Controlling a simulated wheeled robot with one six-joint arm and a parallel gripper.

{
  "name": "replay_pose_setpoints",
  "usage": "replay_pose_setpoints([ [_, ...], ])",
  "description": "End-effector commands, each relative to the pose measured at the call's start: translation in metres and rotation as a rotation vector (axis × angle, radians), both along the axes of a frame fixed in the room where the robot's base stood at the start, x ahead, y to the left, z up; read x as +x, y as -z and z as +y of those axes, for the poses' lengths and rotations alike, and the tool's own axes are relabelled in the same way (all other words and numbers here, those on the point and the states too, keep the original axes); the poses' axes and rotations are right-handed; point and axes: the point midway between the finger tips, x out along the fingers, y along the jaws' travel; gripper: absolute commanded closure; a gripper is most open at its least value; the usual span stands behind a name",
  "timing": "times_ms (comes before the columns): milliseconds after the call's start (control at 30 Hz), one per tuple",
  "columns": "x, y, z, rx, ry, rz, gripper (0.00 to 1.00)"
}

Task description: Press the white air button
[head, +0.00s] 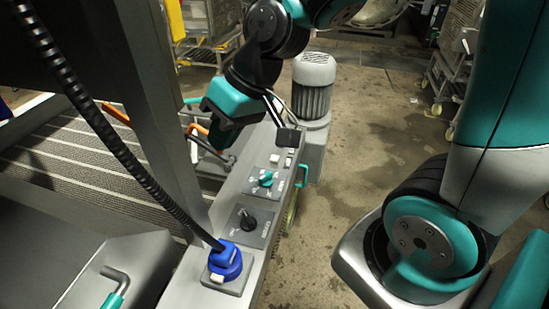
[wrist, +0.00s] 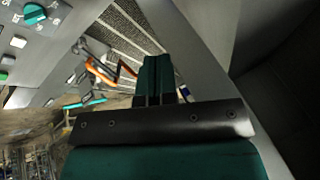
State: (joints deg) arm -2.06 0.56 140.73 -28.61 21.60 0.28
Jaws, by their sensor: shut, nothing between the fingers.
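Small pale buttons sit on the grey control panel (head: 232,200). Two, a pale button (head: 274,158) and another (head: 289,162), are beyond the teal knob (head: 265,179). In the wrist view a white button (wrist: 18,42) and a second pale one (wrist: 8,60) show at the upper left, beside the teal knob (wrist: 36,14). I cannot read which label says air. My gripper (head: 222,138) hangs above the far part of the panel, to the left of these buttons and apart from them. Its teal fingers (wrist: 155,72) are shut and empty.
A black knob (head: 247,220) and a blue fitting (head: 225,262) with a black hose stand on the nearer panel. Orange-handled levers (head: 203,132) and a slatted conveyor (head: 85,150) lie left. A grey motor (head: 312,85) stands behind.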

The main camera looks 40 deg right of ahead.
Motion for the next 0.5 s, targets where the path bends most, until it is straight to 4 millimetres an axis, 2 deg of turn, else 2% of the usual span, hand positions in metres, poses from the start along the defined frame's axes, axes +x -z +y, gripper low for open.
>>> replay_pose_setpoints([
  [33, 0.030, 0.019, -0.019, 0.028, 0.103, -0.007, 1.00],
  [100, 0.067, 0.039, -0.046, 0.065, 0.232, -0.044, 1.00],
  [200, 0.108, 0.071, -0.092, 0.105, 0.410, -0.098, 1.00],
  [333, 0.140, 0.110, -0.151, 0.135, 0.609, -0.162, 1.00],
  [400, 0.149, 0.127, -0.177, 0.143, 0.693, -0.190, 1.00],
  [500, 0.155, 0.144, -0.205, 0.147, 0.779, -0.222, 1.00],
])
